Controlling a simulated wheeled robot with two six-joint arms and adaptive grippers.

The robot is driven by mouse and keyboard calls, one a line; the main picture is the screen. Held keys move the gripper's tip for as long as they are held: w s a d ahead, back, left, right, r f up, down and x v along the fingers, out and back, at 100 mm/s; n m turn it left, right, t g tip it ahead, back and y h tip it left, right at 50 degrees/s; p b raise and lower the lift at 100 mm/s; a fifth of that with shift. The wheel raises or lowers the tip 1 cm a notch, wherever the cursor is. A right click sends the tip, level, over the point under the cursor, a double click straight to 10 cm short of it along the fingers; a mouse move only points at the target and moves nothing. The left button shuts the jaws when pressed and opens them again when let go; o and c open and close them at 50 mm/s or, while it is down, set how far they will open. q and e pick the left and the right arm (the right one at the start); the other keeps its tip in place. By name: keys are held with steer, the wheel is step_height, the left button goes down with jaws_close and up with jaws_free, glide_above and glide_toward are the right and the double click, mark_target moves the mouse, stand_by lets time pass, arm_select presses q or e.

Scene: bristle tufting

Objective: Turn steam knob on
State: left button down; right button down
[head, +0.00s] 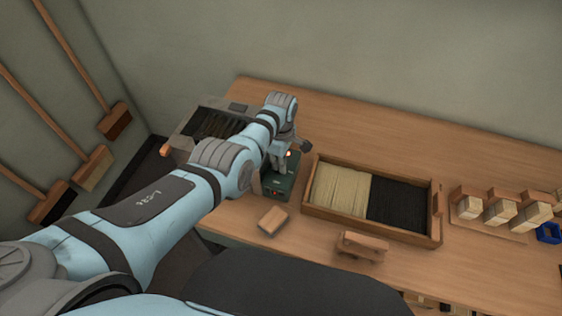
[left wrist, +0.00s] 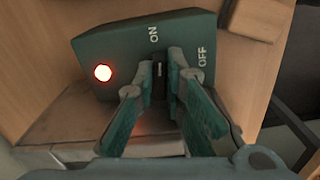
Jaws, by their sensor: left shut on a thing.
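The steam control box (head: 280,187) is dark green and stands on the bench. In the left wrist view the box (left wrist: 115,55) shows the words ON and OFF and a lit red-white lamp (left wrist: 102,73). The dark steam knob (left wrist: 159,76) is between the fingertips of my left gripper (left wrist: 159,80), which is shut on it. The knob's pale line points up the picture, toward the side between ON and OFF, nearer ON. In the head view my left gripper (head: 284,160) is over the box and partly hides it. My right gripper is not in view.
A wooden tray (head: 370,228) with pale and black bristles stands right of the box. A wooden block (head: 272,220) and a small wooden piece (head: 361,246) lie in front. Brush blocks (head: 500,213) stand at the right. A grey bin (head: 187,127) is behind my arm.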

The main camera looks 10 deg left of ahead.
arm_select(q)
steer(key=shift+w+a+n, duration=0.1)
steer(key=shift+n, duration=0.8)
steer(key=c, duration=1.9)
jaws_free()
steer(key=shift+c, duration=0.2)
steer(key=shift+a, duration=0.1)
step_height(320, 180, up, 12)
